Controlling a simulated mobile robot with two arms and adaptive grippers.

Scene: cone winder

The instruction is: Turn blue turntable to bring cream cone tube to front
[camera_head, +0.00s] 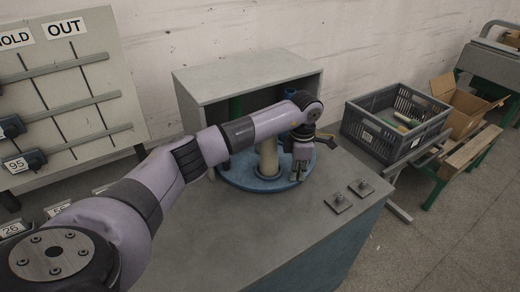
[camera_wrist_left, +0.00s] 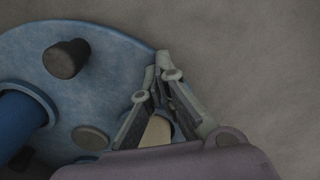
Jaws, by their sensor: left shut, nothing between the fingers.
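The blue turntable (camera_head: 240,181) sits on the grey bench top, partly under a grey hood. The cream cone tube (camera_head: 268,160) stands upright on it toward the front, partly hidden by my left arm. My left gripper (camera_head: 297,178) is shut and empty, pointing down at the turntable's right rim, right of the cream tube. In the left wrist view the shut fingertips (camera_wrist_left: 163,62) lie over the edge of the blue disc (camera_wrist_left: 110,55); I cannot tell whether they touch it. A cream patch (camera_wrist_left: 158,131) shows between the finger links. My right gripper is not in view.
A blue tube (camera_wrist_left: 20,118) and a dark peg (camera_wrist_left: 66,58) stand on the disc. The grey hood (camera_head: 245,75) rises behind. Two small metal plates with knobs (camera_head: 338,202) sit at the bench's right. A grey crate (camera_head: 395,125) stands beyond. The front bench top is clear.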

